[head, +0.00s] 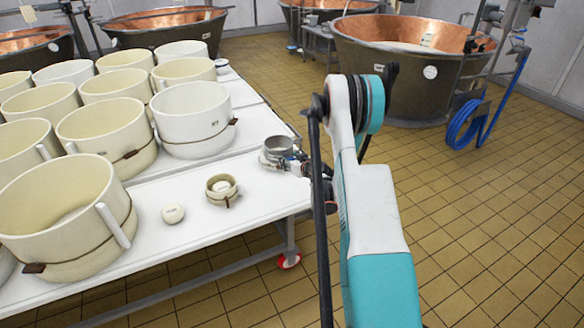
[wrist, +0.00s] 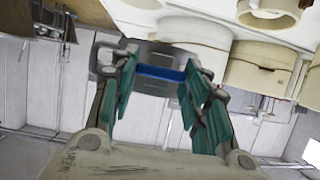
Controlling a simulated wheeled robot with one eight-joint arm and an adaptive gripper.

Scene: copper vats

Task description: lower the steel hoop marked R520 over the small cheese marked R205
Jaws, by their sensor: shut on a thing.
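A steel hoop (head: 278,146) is at the right end of the white table in the head view. My gripper (head: 298,160) is shut on its right side. In the wrist view my gripper's two teal fingers (wrist: 158,85) close on a grey metal part with a blue strip between them; I cannot tell how much of the hoop this is. A small white cheese (head: 173,212) lies bare on the table, left of the hoop and nearer the front. Another small pale cheese (head: 221,187) sits inside a small cream mould between them. The markings are too small to read. I cannot tell whether the hoop touches the table.
Several large cream moulds fill the left of the white table (head: 150,190); the nearest (head: 60,205) has a pale upright strip. The table front is mostly bare. Copper vats (head: 410,60) stand behind, and a blue hose (head: 463,122) hangs at right. Tiled floor is open at right.

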